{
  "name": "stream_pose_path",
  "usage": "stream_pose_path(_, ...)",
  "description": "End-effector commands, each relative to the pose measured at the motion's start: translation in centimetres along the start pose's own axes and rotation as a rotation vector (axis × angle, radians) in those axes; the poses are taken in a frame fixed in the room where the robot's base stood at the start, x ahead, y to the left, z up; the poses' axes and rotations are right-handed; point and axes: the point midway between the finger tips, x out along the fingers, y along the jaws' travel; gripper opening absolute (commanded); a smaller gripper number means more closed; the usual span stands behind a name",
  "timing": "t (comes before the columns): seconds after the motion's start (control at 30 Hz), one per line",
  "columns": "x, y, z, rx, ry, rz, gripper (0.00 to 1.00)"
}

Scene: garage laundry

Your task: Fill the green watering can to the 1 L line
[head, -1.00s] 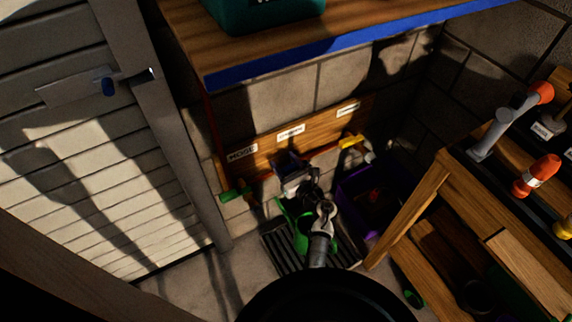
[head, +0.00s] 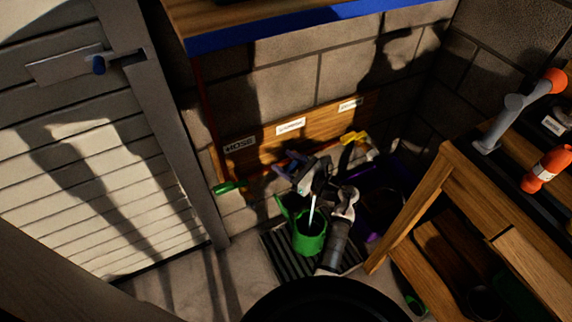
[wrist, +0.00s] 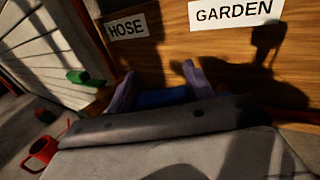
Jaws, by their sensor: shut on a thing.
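The green watering can (head: 310,240) stands upright on a dark slatted grate (head: 285,255) below the wall board. A thin pale stream (head: 312,208) runs down into its open top. The level inside and any 1 L line cannot be made out. My gripper (head: 296,160) is at the board above the can, under the middle label. In the wrist view its two purple fingers (wrist: 160,88) are shut on a blue handle (wrist: 162,98) below the GARDEN label (wrist: 235,11). My wrist hides the outlet and most of the handle.
A green handle (head: 228,187) sits under the HOSE label (head: 240,146), and a yellow one (head: 354,138) under the third label. A wooden shelf unit (head: 425,195) stands close on the right. A red can (wrist: 40,150) shows in the wrist view.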

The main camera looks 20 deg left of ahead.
Motion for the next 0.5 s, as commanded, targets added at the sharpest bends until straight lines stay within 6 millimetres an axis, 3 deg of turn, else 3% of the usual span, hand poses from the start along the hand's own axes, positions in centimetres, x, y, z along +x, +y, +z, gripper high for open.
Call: stream_pose_path(0.5, -0.21, 0.10, 0.10, -0.001, -0.001, 0.051, 0.12)
